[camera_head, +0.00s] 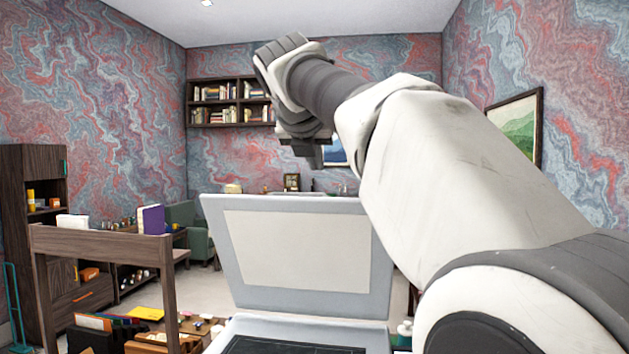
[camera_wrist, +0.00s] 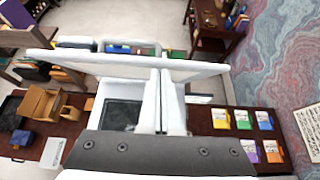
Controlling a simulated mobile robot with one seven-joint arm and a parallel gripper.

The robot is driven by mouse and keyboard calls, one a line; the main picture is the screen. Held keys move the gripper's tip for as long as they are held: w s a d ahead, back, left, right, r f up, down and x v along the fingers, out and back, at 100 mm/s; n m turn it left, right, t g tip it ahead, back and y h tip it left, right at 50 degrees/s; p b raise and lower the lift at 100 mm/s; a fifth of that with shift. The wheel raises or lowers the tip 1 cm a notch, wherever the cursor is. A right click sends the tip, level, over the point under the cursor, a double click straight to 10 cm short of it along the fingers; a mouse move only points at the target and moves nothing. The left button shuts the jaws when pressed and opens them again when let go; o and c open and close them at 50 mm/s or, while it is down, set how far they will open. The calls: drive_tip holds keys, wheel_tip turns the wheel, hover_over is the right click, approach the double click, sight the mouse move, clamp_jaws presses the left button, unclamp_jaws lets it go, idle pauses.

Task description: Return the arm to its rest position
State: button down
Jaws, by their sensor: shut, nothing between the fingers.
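My white and grey arm rises from the lower right of the head view and reaches up and left, bent at its joints.
The pale case stands close in front, its lid (camera_head: 300,250) raised; its dark inside (camera_wrist: 121,115) shows in the wrist view. A wooden desk (camera_wrist: 205,122) carries coloured cards (camera_wrist: 243,119) and boxes. A shelf (camera_head: 228,103) hangs on the back wall.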

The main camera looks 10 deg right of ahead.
drive_tip(key=v, duration=0.4)
drive_tip(key=s+d+f+m+g+y+b, duration=0.1)
drive_tip(key=s+f+m+g+b, duration=0.1)
drive_tip(key=s+f+m, duration=0.7)
drive_tip(key=s+d+f+m+g+y+b, duration=0.1)
drive_tip(key=s+f+m, duration=0.8)
drive_tip(key=f, duration=1.1)
drive_tip(key=s+d+f+m+g+y+b, duration=0.1)
drive_tip(key=s+f+m+g+y+b, duration=0.1)
drive_tip(key=s+f+m, duration=0.7)
wheel_tip(320, 180, down, 6)
drive_tip(key=m, duration=0.5)
drive_tip(key=shift+s+d+r+g+b, duration=0.25)
drive_tip(key=shift+s+d+g+b, duration=0.05)
drive_tip(key=shift+s+b, duration=0.1)
drive_tip(key=shift+a, duration=0.15)
